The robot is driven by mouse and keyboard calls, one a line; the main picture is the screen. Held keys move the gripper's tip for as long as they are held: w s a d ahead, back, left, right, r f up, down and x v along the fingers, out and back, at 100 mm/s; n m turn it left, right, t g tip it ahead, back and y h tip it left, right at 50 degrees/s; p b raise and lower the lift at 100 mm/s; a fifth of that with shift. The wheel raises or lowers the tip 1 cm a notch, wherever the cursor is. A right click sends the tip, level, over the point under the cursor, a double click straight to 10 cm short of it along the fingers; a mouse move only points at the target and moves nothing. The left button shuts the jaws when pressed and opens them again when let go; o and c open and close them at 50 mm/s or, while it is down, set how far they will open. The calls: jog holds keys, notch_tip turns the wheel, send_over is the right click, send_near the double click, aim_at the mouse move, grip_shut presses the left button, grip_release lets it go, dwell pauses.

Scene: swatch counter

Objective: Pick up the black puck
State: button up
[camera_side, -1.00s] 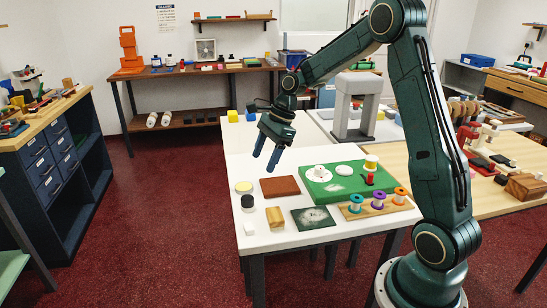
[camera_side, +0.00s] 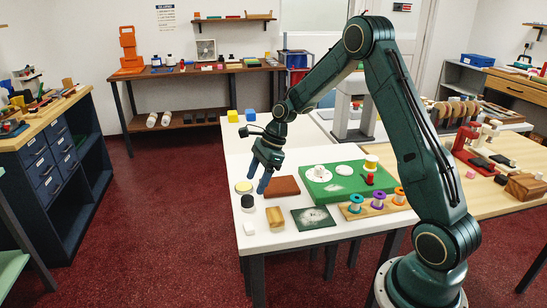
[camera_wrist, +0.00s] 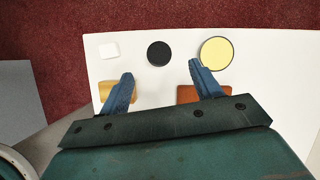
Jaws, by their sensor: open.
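The black puck (camera_side: 247,202) stands on the white table (camera_side: 262,236) near its left edge. It also shows in the wrist view (camera_wrist: 159,53), just beyond and between my fingertips. My gripper (camera_side: 260,184) is open and empty, above the table and a little up and to the right of the puck in the side view. In the wrist view my gripper's two blue fingers (camera_wrist: 161,67) point toward the puck from either side and appear apart from it.
A yellow-topped disc (camera_side: 243,187) and a white block (camera_side: 249,228) flank the puck. A wooden block (camera_side: 275,218), a reddish-brown slab (camera_side: 281,187) and a dark green tile (camera_side: 313,218) lie to the right. A green board (camera_side: 337,186) and a spool rack (camera_side: 375,208) are farther right.

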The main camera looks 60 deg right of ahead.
aim_at(248, 197)
jog(key=shift+x, duration=1.1)
jog(key=shift+a+f, duration=0.1)
jog(key=shift+x, duration=2.45)
jog(key=shift+w+a, duration=0.1)
jog(key=c, duration=1)
